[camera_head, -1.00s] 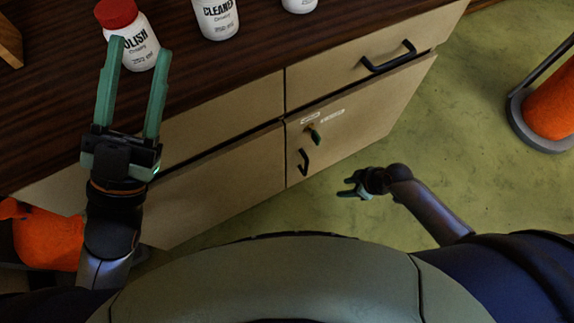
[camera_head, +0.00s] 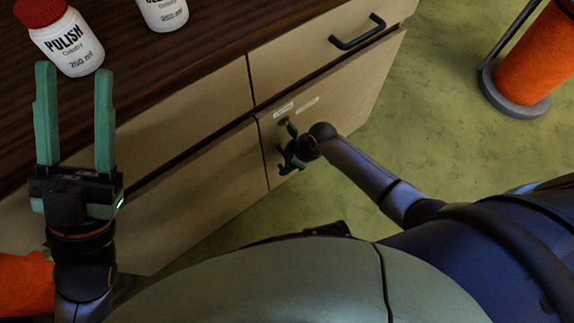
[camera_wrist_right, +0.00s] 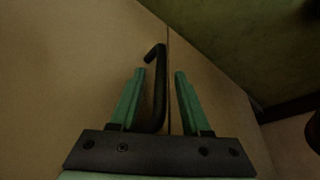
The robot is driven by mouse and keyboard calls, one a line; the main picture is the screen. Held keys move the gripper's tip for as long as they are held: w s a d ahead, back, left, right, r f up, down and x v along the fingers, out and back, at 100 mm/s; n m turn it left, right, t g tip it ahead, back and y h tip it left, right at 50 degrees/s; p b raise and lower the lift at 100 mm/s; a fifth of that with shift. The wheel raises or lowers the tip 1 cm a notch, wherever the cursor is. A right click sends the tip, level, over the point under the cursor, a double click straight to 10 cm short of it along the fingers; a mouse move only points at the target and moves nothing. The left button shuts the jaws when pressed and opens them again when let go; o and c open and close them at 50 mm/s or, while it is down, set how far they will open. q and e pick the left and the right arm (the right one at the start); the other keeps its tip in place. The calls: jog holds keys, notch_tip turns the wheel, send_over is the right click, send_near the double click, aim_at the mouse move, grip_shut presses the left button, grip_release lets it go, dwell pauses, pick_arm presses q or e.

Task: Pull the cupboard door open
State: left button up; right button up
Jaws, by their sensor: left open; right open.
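The cupboard door (camera_head: 345,95) is the tan lower right front of the cabinet; it looks shut. A green-headed key (camera_head: 292,129) sticks out near its upper left corner. My right gripper (camera_head: 288,158) is at the door's black handle, which it mostly hides in the head view. My left gripper (camera_head: 75,75) is open and empty, at the left by the countertop's front edge.
A drawer with a black handle (camera_head: 357,32) is above the door. A polish bottle (camera_head: 70,45) and another white bottle (camera_head: 163,12) stand on the dark countertop (camera_head: 140,75). An orange cylinder (camera_head: 525,60) on a grey base stands right. Green floor (camera_head: 440,120) is clear between.

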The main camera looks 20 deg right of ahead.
jog(key=shift+f, duration=0.45)
grip_shut()
dwell(1.2)
